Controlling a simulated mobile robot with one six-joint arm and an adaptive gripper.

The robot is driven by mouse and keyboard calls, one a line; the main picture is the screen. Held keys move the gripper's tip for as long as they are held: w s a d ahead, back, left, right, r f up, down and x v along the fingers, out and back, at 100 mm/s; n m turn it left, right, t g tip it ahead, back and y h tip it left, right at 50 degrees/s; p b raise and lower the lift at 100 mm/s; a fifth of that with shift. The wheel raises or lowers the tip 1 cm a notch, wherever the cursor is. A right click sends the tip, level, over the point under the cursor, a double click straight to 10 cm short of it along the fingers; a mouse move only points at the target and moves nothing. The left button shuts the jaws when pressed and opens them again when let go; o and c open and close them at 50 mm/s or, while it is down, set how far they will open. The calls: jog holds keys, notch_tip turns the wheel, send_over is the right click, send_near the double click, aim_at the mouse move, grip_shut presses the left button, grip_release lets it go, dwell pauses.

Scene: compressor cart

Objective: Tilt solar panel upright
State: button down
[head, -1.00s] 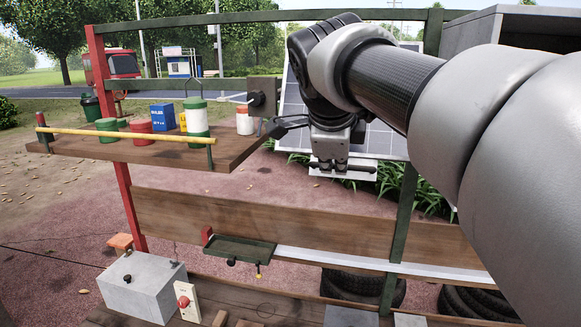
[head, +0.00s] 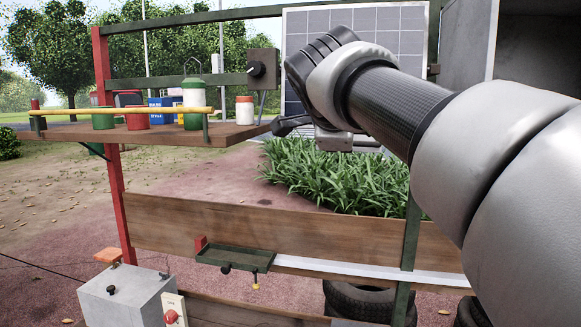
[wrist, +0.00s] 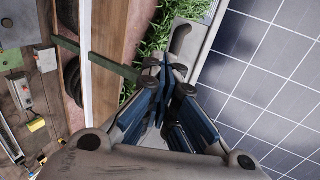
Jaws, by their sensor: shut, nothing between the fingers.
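The solar panel (head: 395,40) is a grey-blue gridded sheet with a pale frame, behind my arm in the head view. Its side edges look near vertical there; its exact lean is hard to judge. My arm hides its lower middle. In the wrist view the panel (wrist: 265,75) fills the right side, its pale frame edge running alongside my fingers. My gripper (wrist: 168,72) is shut and empty beside that edge; I cannot tell whether it touches.
A wooden shelf (head: 150,135) with jars and cans stands left of my gripper. A green rail and knob box (head: 263,69) are above it. Green plants (head: 330,182) grow below the panel. A dark grey box (head: 465,60) is at the upper right. Tyres (head: 360,300) lie below.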

jog(key=b, duration=0.1)
jog(key=w+f+t+b, duration=0.1)
jog(key=b, duration=0.1)
jog(key=shift+w+d, duration=0.15)
jog(key=shift+d, duration=0.1)
jog(key=shift+r, duration=0.15)
